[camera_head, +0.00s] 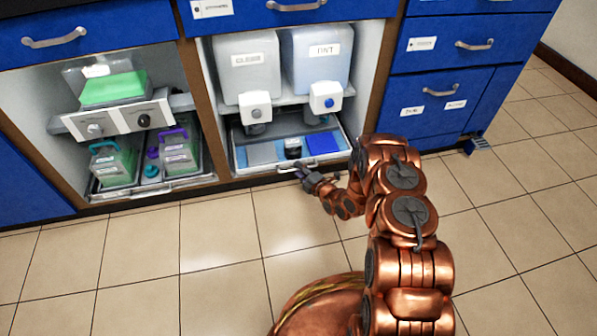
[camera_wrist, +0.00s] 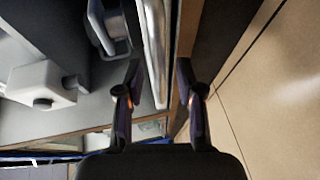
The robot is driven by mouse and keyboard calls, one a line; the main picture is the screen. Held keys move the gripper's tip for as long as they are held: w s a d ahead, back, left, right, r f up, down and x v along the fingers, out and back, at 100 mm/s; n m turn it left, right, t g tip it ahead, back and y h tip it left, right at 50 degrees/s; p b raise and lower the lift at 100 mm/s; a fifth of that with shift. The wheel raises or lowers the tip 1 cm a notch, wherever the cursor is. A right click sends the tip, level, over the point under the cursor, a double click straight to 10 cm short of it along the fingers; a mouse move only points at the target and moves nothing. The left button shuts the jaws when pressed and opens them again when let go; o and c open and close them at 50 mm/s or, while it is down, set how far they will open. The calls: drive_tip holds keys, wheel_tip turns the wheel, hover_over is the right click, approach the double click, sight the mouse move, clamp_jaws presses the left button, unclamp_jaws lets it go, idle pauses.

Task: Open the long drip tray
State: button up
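A shallow tray (camera_head: 240,167) with a light rim lies at the bottom of the middle cabinet bay, under two dispensing containers; I take it as the long drip tray. Its handle (camera_head: 290,167) is at the front and partly hidden by my gripper (camera_head: 306,173), which is right at the tray front. In the wrist view, my gripper (camera_wrist: 160,85) has its two dark fingers spread apart. A pale metal bar (camera_wrist: 155,40) along the tray front runs toward the gap between them. I cannot tell whether the fingers touch it.
A grey pad (camera_head: 262,153), a dark jar (camera_head: 293,148) and a blue pad (camera_head: 323,143) lie in the tray. White taps (camera_head: 325,97) hang above it. The left bay holds another tray with green-filled containers (camera_head: 112,163). The tiled floor (camera_head: 220,235) in front is clear.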

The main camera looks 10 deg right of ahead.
drive_tip(key=shift+w+a, duration=0.2)
drive_tip(key=shift+w, duration=0.25)
clamp_jaws()
idle(0.5)
